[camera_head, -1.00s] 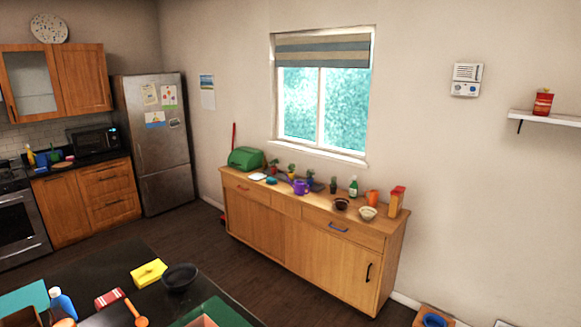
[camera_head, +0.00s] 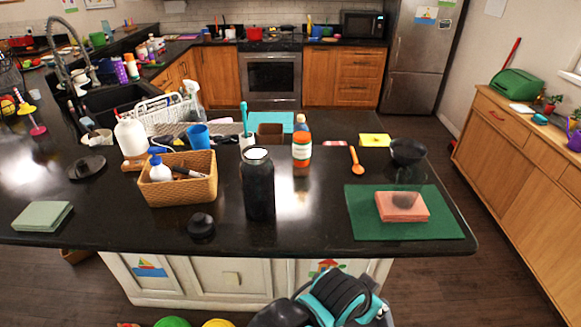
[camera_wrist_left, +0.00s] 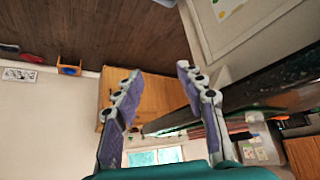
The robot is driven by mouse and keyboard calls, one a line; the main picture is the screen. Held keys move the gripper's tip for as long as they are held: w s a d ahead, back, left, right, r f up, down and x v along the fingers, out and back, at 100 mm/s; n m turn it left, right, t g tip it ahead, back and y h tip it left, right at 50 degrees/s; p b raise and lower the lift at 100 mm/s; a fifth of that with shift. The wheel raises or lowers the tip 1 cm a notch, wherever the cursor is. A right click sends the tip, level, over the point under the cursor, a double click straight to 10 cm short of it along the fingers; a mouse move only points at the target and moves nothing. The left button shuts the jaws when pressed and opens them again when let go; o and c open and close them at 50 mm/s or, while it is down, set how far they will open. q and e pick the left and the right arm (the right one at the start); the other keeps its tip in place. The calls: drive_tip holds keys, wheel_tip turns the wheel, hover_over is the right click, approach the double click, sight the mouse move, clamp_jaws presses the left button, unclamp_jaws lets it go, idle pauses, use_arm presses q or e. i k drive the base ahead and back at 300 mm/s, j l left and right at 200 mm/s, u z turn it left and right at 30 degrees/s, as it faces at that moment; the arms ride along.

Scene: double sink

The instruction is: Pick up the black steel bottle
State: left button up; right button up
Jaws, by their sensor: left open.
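The black steel bottle (camera_head: 258,187) stands upright near the front edge of the dark island counter (camera_head: 310,232), with a pale rim at its open-looking top. A small black round lid-like piece (camera_head: 201,225) lies to its left. My left gripper (camera_wrist_left: 158,72) shows in the left wrist view with its two fingers spread apart and nothing between them. I cannot make out the bottle in that view. A black and teal arm part of mine is at the bottom of the head view, below the counter edge; no fingertips show there.
A wicker basket (camera_head: 152,190) with a white-and-blue bottle stands left of the black bottle. An orange-capped jar (camera_head: 301,158) stands behind it to the right. A green mat (camera_head: 362,222) bears pink napkins (camera_head: 402,208). The counter directly around the black bottle's front is clear.

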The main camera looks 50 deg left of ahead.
sight(257, 169)
drive_tip(key=u, duration=2)
